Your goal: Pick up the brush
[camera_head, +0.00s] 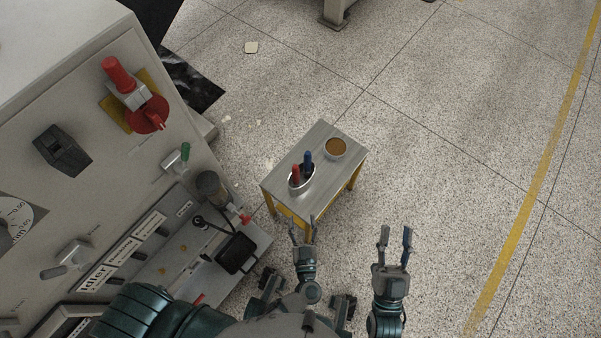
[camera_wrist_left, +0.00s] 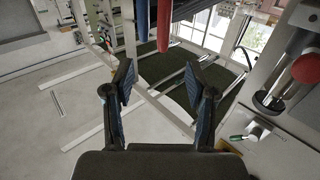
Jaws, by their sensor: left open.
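A red handle (camera_head: 296,174) and a blue handle (camera_head: 308,160) stand upright in an oval metal cup (camera_head: 301,184) on a small metal-topped table (camera_head: 327,178). Their lower ends are hidden in the cup, so I cannot tell which is the brush. My left gripper (camera_head: 302,224) is open and empty, just off the table's near edge, short of the cup. In the left wrist view its fingers (camera_wrist_left: 160,78) are spread, with the blue handle (camera_wrist_left: 142,18) and red handle (camera_wrist_left: 164,24) beyond them at the top. My right gripper (camera_head: 395,236) is open and empty, right of the table.
A round tin with brown contents (camera_head: 335,148) stands on the table's far right part. A large machine panel (camera_head: 120,190) with levers and a red knob (camera_head: 118,76) fills the left side. The floor (camera_head: 440,150) right of the table is clear.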

